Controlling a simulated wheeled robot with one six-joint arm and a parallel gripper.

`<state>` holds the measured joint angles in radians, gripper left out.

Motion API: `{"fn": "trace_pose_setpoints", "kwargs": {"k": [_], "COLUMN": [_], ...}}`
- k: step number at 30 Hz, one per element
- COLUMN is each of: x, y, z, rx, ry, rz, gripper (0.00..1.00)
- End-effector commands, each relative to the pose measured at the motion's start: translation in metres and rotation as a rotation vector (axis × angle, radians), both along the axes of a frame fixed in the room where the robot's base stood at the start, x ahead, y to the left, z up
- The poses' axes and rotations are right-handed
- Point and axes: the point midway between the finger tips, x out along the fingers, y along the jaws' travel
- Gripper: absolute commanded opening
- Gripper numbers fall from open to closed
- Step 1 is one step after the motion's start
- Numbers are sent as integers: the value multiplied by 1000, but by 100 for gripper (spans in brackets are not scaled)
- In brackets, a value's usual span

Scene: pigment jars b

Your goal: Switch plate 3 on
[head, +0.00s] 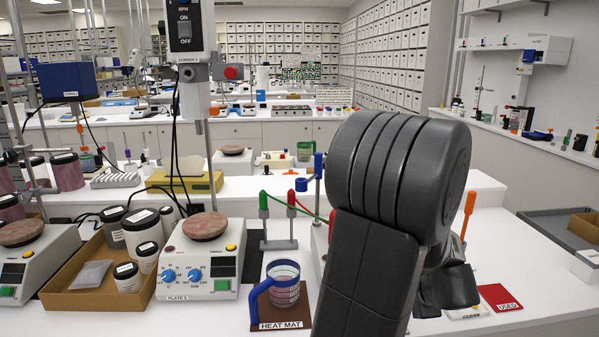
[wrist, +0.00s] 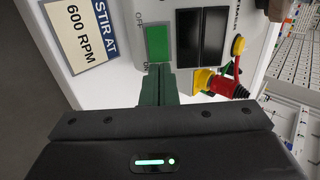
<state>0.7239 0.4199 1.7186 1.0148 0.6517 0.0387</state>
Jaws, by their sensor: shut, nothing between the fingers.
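In the wrist view my gripper (wrist: 158,68) is shut and empty. Its tips are at the ON end of a green rocker switch (wrist: 159,43) on a white panel; I cannot tell whether they touch. I cannot read a plate number on that panel.
The wrist view shows a "STIR AT 600 RPM" card (wrist: 82,35), dark windows (wrist: 200,38) and a red plug (wrist: 228,87) near the switch. A blue-handled beaker (head: 284,287) stands on the heat mat (head: 270,320). A cardboard tray (head: 75,296) holds several jars left of plate 3.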

Motion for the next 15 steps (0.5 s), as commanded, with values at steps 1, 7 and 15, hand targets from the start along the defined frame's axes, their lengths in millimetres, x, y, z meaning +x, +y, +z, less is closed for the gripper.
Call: {"fn": "trace_pose_setpoints", "kwargs": {"k": [1, 7, 15], "x": [1, 5, -4], "y": [0, 1, -1], "z": [-2, -5, 5], "rx": [-1, -1, -1], "ry": [0, 0, 0], "rz": [1, 2, -1], "gripper": [0, 0, 0]}}
